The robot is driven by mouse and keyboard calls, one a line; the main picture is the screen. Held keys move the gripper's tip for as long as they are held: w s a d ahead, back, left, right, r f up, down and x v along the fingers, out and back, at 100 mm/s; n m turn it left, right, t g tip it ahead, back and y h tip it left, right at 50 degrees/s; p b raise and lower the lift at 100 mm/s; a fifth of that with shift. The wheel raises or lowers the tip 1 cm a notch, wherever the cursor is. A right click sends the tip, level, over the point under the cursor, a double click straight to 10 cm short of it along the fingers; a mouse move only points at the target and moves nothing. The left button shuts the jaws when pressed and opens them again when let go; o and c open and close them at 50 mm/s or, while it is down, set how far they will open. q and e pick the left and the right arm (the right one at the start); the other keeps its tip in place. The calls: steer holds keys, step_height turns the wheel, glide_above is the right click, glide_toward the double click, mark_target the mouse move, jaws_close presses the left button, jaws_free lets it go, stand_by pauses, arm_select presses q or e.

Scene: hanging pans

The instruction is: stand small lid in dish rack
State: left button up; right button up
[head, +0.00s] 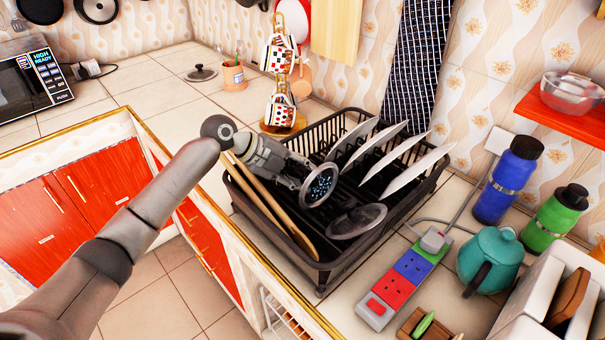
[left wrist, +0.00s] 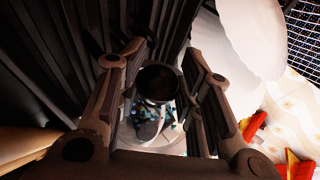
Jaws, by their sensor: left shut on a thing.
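A small round lid (head: 319,186) with a metal rim and shiny, speckled glass is tilted inside the black dish rack (head: 325,276). My left gripper (head: 296,178) reaches into the rack from the left, shut on the lid's knob. In the left wrist view, the dark knob (left wrist: 158,83) sits between the two fingers of the left gripper (left wrist: 160,76), with part of the glass behind it. I cannot tell whether the lid's lower edge touches the rack. My right gripper is not in view.
White plates (head: 380,148) stand in the rack behind the lid. An oval, metal-rimmed piece (head: 357,221) lies in front, and wooden utensils (head: 270,205) lie along the left side. A power strip (head: 403,277) and teal teapot (head: 489,262) are to the right. Another lid (head: 200,73) rests on the counter.

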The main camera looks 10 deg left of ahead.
arm_select(q)
steer(key=shift+f, duration=0.2)
steer(key=o, duration=1.3)
steer(key=shift+d+f, duration=0.1)
steer(key=shift+s, duration=0.1)
